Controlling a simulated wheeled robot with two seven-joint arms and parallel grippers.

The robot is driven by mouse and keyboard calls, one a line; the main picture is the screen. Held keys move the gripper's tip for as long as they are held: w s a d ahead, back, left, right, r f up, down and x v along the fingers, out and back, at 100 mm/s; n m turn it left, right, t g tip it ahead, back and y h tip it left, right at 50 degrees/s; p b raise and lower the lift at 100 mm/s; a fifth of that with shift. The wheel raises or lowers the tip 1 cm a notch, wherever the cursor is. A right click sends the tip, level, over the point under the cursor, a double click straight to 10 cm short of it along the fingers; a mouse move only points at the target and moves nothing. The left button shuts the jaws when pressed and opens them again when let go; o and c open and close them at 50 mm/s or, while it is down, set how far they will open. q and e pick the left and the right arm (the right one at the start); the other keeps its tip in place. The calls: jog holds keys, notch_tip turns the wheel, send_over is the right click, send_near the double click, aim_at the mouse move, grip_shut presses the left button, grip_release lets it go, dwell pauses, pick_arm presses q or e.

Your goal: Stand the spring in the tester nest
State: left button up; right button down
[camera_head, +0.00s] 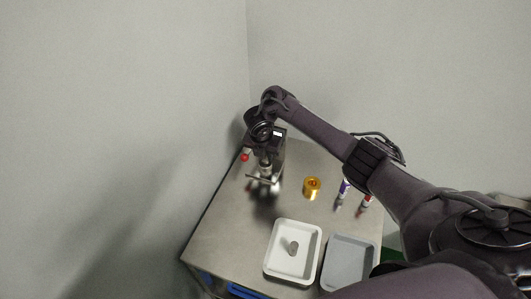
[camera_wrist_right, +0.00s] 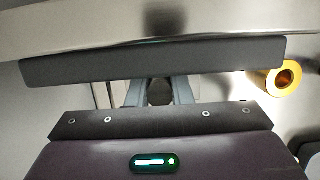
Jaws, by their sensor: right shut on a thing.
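My right gripper (camera_head: 263,180) points down over the back left of the table, right at the tester. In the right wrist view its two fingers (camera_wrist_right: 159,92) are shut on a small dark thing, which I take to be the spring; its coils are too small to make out. The tester (camera_head: 279,141) is a dark upright device with a red knob (camera_head: 245,157) at its left. Its nest is hidden by the gripper and arm, so I cannot tell whether the spring touches it. My left gripper is not in view.
A gold ring-like cylinder (camera_head: 312,188) stands right of the gripper; it also shows in the wrist view (camera_wrist_right: 284,78). Purple (camera_head: 344,188) and red-topped (camera_head: 366,201) small items stand further right. A white tray (camera_head: 269,268) holds a grey piece. A grey tray (camera_head: 348,262) is beside it.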

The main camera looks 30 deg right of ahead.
jog(key=shift+f+b, duration=0.5)
jog(key=shift+f, duration=0.2)
jog(key=c, duration=1.2)
grip_release()
jog(key=shift+r, duration=0.1)
jog(key=p+v, duration=0.2)
jog(key=v, duration=0.5)
jog(key=shift+r+p, duration=0.3)
jog(key=shift+r, duration=0.1)
jog(key=shift+s+a+f, duration=0.1)
jog(key=shift+f, duration=0.05)
